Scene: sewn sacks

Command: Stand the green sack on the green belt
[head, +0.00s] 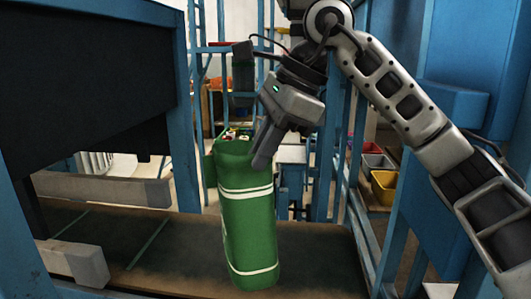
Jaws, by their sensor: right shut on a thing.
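The green sack (248,222), with white stripes, is upright with a slight tilt. It is over the dark green belt (318,262), with its lower end at the belt surface; I cannot tell whether it rests there or hangs just above. My right gripper (259,147) reaches down from the upper right and is shut on the sack's top edge. One finger shows in front of the sack; the other is hidden. My left gripper is out of view.
A grey beam end (75,262) sits at the belt's lower left, with another pale beam (105,188) behind. Blue posts (180,120) frame the belt. A yellow bin (384,187) stands beyond at the right. The belt is bare on both sides of the sack.

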